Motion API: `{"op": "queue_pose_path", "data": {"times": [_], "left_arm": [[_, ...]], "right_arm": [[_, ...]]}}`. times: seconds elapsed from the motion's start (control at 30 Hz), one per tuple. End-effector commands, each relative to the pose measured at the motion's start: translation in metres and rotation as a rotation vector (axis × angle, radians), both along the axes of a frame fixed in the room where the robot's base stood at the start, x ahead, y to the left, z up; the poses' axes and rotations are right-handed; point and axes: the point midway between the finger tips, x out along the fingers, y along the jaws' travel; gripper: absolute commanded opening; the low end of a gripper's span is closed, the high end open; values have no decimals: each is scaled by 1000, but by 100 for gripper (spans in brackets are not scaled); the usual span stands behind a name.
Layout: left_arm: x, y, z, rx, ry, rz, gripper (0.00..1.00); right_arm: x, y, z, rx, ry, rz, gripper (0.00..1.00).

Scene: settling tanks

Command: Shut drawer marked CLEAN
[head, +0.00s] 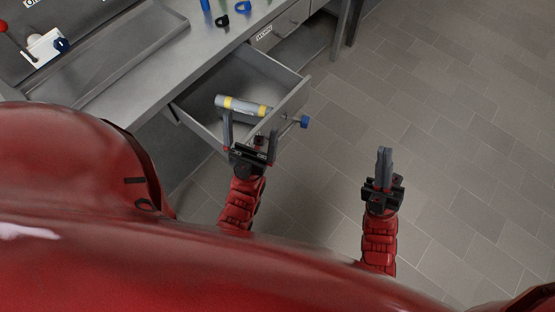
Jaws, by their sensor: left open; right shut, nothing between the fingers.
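A grey metal drawer (290,98) stands pulled out from under the bench, with a blue knob (304,122) on its front. I cannot see a label on this drawer's front. A grey cylinder with yellow bands (243,106) lies inside it. My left gripper (250,139) is open at the drawer's near side, its fingers overlapping the drawer in the picture and the right finger left of the knob. I cannot tell whether it touches the drawer. My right gripper (384,152) is shut and empty, over the floor to the right of the drawer.
The metal bench (160,85) holds a shallow tray (115,60), a white box with a red-knobbed lever (44,46), and small blue and black items. A closed drawer with a small label (264,33) is farther back. Tiled floor (450,130) at right is clear.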

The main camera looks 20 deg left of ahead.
Motion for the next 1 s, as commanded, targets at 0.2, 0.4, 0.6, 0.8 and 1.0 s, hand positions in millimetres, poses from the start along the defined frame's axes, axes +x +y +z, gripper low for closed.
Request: {"op": "queue_pose_path", "data": {"times": [0.2,0.4,0.6,0.8,1.0], "left_arm": [[0,0,-40,0,0,0,100],[0,1,-78,0,0,0,100],[0,1,-133,0,0,0,100],[0,1,-175,0,0,0,100],[0,1,-178,0,0,0,100]], "right_arm": [[14,45,-59,-284,-28,-153,0],[25,91,-127,-620,-153,-334,0],[32,138,-232,-1059,-494,-582,0],[38,166,-317,-1380,-1003,-827,0],[44,173,-331,-1447,-1177,-904,0]]}}
